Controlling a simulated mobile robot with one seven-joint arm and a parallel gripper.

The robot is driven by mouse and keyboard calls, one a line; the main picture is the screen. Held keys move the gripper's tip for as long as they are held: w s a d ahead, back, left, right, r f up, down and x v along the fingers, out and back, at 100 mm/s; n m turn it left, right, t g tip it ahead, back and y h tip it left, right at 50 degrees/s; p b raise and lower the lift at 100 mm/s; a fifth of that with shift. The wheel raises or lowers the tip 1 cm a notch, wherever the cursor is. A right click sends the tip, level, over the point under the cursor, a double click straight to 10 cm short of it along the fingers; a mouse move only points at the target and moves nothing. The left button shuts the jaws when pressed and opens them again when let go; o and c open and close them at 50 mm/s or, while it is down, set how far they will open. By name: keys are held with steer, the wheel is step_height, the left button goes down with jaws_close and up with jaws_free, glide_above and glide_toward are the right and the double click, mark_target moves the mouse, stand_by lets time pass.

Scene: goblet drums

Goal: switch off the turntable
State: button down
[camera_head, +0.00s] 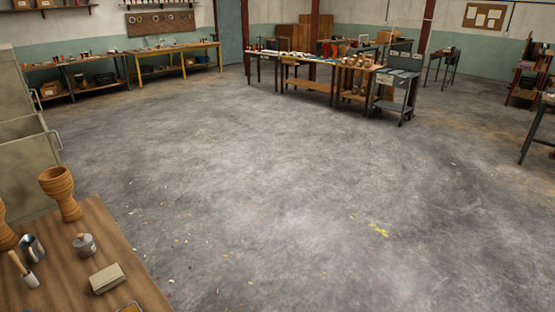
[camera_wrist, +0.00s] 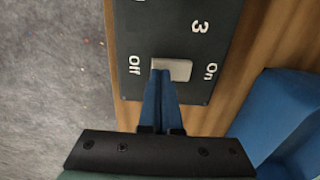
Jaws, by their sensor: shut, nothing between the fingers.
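In the wrist view a dark control panel (camera_wrist: 155,35) carries the white marks "3", "Off" and "On". A pale rectangular switch (camera_wrist: 178,68) sits on it between "Off" at its left and "On" at its right. My gripper (camera_wrist: 162,74) is shut and empty, its blue fingers together. The fingertips are at the left part of the switch, on the "Off" side. I cannot tell whether they touch it. The turntable's platter is not seen. My gripper is not in the head view.
A wooden surface (camera_wrist: 261,50) lies under the panel, with a blue block-like shape (camera_wrist: 285,115) at the right. The floor beyond is clear.

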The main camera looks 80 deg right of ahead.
steer(key=shift+f+b, duration=0.3)
steer(key=shift+f, duration=0.15)
step_height(320, 180, up, 7)
steer(key=p, duration=0.7)
steer(key=shift+p, duration=0.35)
stand_by(0.4)
